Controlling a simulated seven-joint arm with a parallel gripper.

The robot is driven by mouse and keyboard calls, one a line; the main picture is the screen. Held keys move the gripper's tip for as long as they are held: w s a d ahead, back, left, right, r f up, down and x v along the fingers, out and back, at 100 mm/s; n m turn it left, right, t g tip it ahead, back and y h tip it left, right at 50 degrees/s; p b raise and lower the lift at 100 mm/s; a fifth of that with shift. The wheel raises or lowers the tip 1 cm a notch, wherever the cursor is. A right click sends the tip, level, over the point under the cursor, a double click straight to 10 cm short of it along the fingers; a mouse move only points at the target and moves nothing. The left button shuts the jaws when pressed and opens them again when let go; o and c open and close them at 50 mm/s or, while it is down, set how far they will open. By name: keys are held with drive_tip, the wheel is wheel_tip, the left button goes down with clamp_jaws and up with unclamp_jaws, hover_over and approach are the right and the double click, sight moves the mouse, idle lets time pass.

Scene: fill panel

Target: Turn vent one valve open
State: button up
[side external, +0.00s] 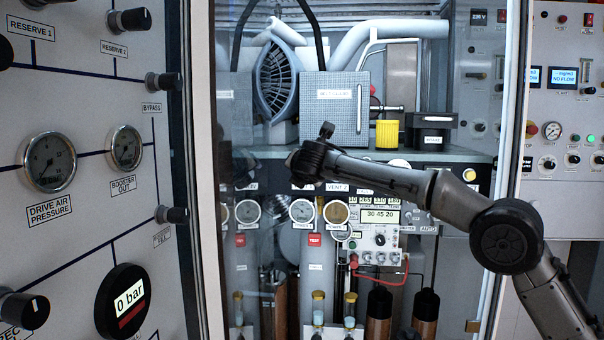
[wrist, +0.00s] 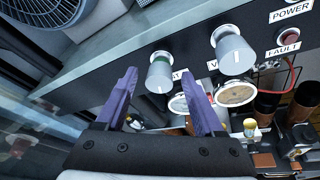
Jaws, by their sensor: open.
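Two silver valve knobs stick out of the dark panel in the wrist view: a left knob (wrist: 160,72) with a green band at its base and a right knob (wrist: 232,52). The left knob's label is mostly hidden by a finger; the right one's begins with V. In the side view a VENT 2 label (side external: 337,187) shows below my arm; the knobs are hidden there. My gripper (wrist: 157,73) is open and empty, and its purple fingertips appear on either side of the left knob in the picture. I cannot tell whether they touch it or its depth.
Round gauges (wrist: 236,92) sit below the knobs. A cabinet door frame (side external: 203,170) stands at left. Bottles (side external: 426,310) stand lower down.

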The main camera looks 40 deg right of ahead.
drive_tip(key=v, duration=1.3)
drive_tip(key=shift+s+a, duration=0.15)
drive_tip(key=shift+s, duration=0.1)
drive_tip(key=s+d+r+m+h, duration=0.1)
drive_tip(key=s+d+r, duration=0.1)
drive_tip(key=s+d, duration=0.15)
drive_tip(key=s+d+r+m, duration=0.1)
drive_tip(key=s+d+r, duration=0.15)
drive_tip(key=d, duration=0.25)
drive_tip(key=s+d+f+m+g+y, duration=0.1)
drive_tip(key=s+d+f+m, duration=0.15)
drive_tip(key=s, duration=0.35)
drive_tip(key=s+d+f+m+g, duration=0.2)
drive_tip(key=s+d+f, duration=0.1)
drive_tip(key=s+d, duration=0.15)
drive_tip(key=s+a+f+m+g+y, duration=0.2)
drive_tip(key=s+a+f+m+y, duration=0.2)
drive_tip(key=s+f+m, duration=0.4)
drive_tip(key=s+a+f+m+g+y, duration=0.2)
drive_tip(key=s+f+m, duration=0.6)
drive_tip(key=s+f, duration=0.5)
wheel_tip(320, 180, down, 5)
drive_tip(key=shift+s+a+f+y, duration=0.25)
drive_tip(key=shift+s+a+y, duration=0.05)
drive_tip(key=shift+a+y, duration=0.65)
